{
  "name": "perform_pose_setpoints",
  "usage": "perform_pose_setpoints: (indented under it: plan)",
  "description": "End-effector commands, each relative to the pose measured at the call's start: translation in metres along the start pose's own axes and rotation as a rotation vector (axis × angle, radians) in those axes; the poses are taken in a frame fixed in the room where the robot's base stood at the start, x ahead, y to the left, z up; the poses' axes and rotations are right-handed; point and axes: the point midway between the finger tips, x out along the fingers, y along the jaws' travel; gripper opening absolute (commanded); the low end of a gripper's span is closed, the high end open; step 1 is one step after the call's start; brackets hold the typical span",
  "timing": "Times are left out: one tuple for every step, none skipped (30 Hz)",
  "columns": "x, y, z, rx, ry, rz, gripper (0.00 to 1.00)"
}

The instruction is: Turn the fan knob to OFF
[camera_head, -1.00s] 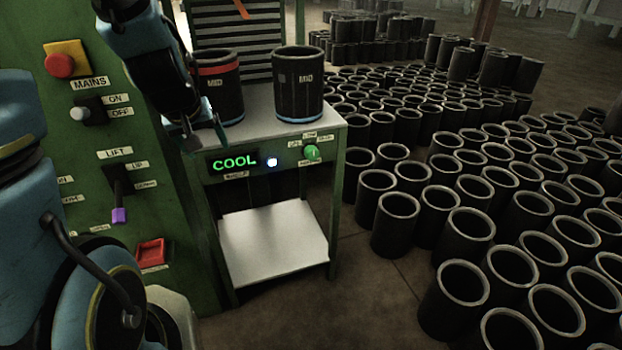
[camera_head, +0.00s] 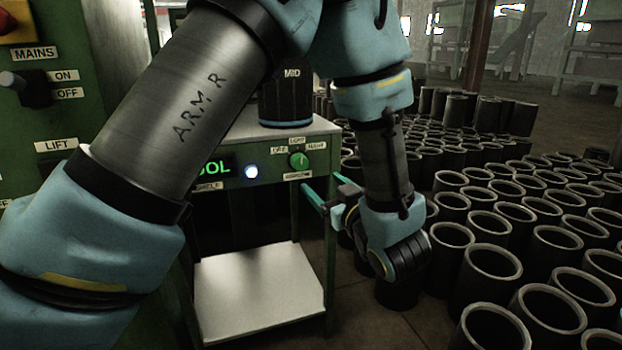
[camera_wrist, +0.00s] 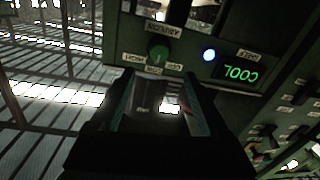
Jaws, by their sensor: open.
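The green fan knob (camera_head: 299,160) sits on the front panel of the green stand. Small labels surround it, reading roughly OFF at left, LOW on top and HIGH at right. Its pale mark looks about upright, toward the top label. In the wrist view, which is upside down, the knob (camera_wrist: 158,53) is just beyond my fingers. My gripper (camera_head: 318,187) is open and empty, in front of the panel, a little below and right of the knob, apart from it. The open fingers also show in the wrist view (camera_wrist: 164,88).
A lit display (camera_head: 216,167) reading COOL and a glowing white-blue light (camera_head: 251,171) are left of the knob. A black MID sleeve (camera_head: 286,98) stands on top. A bare lower shelf (camera_head: 258,283) is below. Many black sleeves (camera_head: 470,225) crowd the floor at right.

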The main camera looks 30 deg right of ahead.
Motion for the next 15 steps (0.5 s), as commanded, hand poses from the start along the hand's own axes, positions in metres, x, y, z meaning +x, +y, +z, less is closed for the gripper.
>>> perform_pose_setpoints:
  plan:
    - [0.0, 0.0, 0.001, 0.002, 0.007, -0.002, 0.78]
    - [0.002, 0.0, 0.0, 0.002, 0.009, -0.004, 0.78]
    - [0.006, -0.001, -0.001, 0.002, 0.01, -0.005, 0.78]
    - [0.009, -0.001, -0.001, 0.002, 0.01, -0.006, 0.78]
    - [0.014, -0.001, -0.001, 0.002, 0.009, -0.005, 0.78]
    - [0.02, -0.001, -0.001, 0.002, 0.009, -0.007, 0.78]
    - [0.026, -0.002, -0.001, 0.002, 0.01, -0.007, 0.78]
    - [0.031, -0.001, -0.001, 0.002, 0.01, -0.007, 0.78]
    - [0.039, -0.001, -0.001, 0.001, 0.009, -0.007, 0.78]
    - [0.045, -0.001, -0.001, 0.0, 0.009, -0.006, 0.78]
    - [0.051, -0.001, -0.001, 0.001, 0.009, -0.007, 0.78]
    - [0.059, -0.001, -0.001, 0.001, 0.009, -0.006, 0.78]
    - [0.064, -0.002, -0.001, 0.001, 0.009, -0.007, 0.78]
    - [0.07, -0.001, -0.001, 0.0, 0.009, -0.007, 0.78]
    - [0.076, -0.001, -0.001, 0.001, 0.009, -0.005, 0.78]
